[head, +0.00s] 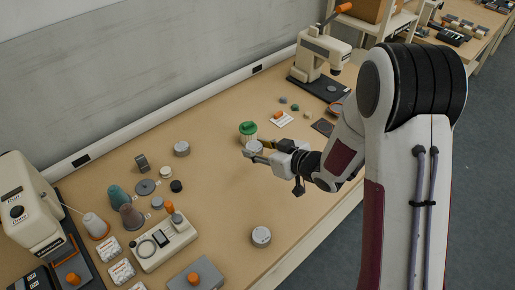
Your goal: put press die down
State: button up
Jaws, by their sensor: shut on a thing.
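My gripper (256,154) reaches in from the right over the middle of the wooden bench. It is shut on a small silvery round piece (254,147), which looks like the press die. The fingers hide part of it, and I cannot tell whether it touches the bench. Similar silvery round pieces stand on the bench: one (182,149) to the left of my gripper and one (261,236) near the front edge.
A green-topped container (248,129) stands just behind my gripper. A lever press (323,62) is at the back right. A cream machine (28,205), thread cones (131,216) and a control box (162,242) crowd the left. The bench (225,205) is clear in front of my gripper.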

jog(key=shift+s+a, duration=0.2)
jog(key=shift+a, duration=0.3)
jog(key=w+a+f, duration=0.1)
jog(key=w+a, duration=0.8)
jog(key=a, duration=0.6)
jog(key=w+a+r+m+t+h, duration=0.1)
jog(key=w+m+t+h, duration=0.1)
jog(key=w, duration=0.6)
jog(key=shift+a+r+m+t+h, duration=0.2)
jog(key=shift+m+t+h, duration=0.1)
jog(key=shift+m+h, duration=0.6)
jog(key=shift+f, duration=3.15)
